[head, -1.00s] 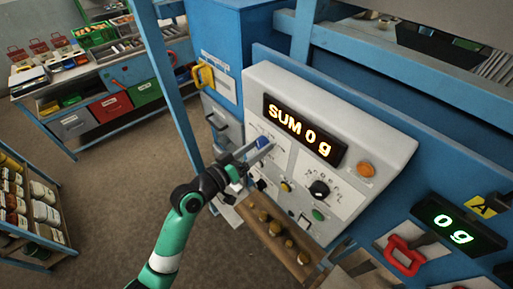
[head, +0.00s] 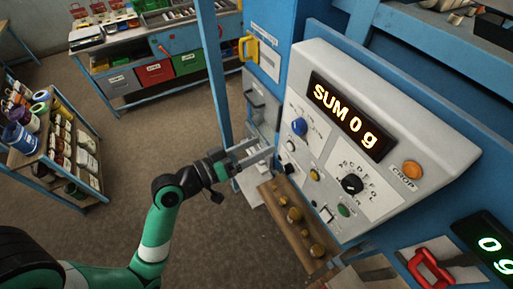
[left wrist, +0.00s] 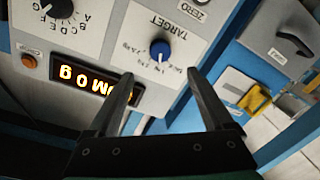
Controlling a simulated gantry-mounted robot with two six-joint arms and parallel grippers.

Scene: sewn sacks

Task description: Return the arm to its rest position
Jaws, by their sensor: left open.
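My left gripper (head: 256,155) is open and empty in the head view. It hangs in front of the lower left edge of the control panel (head: 425,135), apart from the knobs. In the left wrist view its two fingers (left wrist: 165,88) spread apart, with the blue knob (left wrist: 160,49) labelled TARGET beyond them. The blue knob also shows in the head view (head: 299,126), clear of the fingers. My green left arm reaches in from the lower left. My right gripper is not in view.
The panel display (head: 344,115) reads SUM 0 g. A wooden rack (head: 290,220) with brass weights sits below the panel. A red handle (head: 431,268) is at the lower right. A shelf cart (head: 55,150) stands at left. Brown floor is open between.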

